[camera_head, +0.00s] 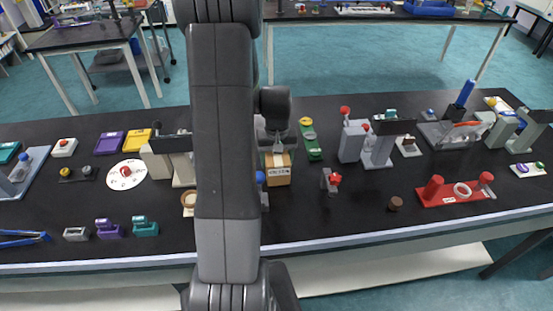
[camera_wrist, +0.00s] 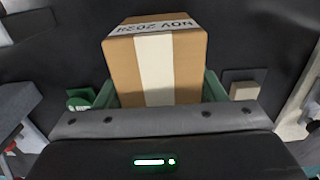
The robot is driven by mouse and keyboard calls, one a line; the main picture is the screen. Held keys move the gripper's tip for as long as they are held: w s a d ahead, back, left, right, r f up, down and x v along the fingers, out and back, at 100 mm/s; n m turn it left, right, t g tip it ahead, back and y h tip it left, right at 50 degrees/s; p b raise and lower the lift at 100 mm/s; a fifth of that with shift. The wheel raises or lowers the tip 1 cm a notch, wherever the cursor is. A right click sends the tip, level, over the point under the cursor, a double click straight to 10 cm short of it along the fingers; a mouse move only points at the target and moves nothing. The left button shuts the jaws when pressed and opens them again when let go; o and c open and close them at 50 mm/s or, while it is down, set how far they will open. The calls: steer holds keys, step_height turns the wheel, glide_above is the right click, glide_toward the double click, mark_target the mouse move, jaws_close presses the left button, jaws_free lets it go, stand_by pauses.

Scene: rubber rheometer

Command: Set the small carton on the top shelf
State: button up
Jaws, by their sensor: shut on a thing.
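The small carton (camera_head: 278,172) is a brown cardboard box with a pale tape stripe and a printed label. My gripper (camera_head: 277,152) is above it in the head view, pointing down, and is shut on it. In the wrist view the carton (camera_wrist: 187,68) fills the middle, its white label reading "NOV 202" and more. The green fingers of my gripper (camera_wrist: 160,92) press on its left and right sides. I cannot tell whether the carton's underside touches the black bench (camera_head: 330,215). I cannot make out a top shelf in either view.
A green tray with round pieces (camera_head: 311,140) is just right of the carton. A small grey and red device (camera_head: 331,180) stands further right. A red fixture (camera_head: 455,190) is at the right. My arm hides part of the bench left of the carton. The front middle is mostly clear.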

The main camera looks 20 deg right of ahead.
steer(key=shift+f, duration=0.35)
steer(key=shift+f, duration=0.1)
steer(key=o, duration=1.3)
steer(key=shift+c, duration=0.2)
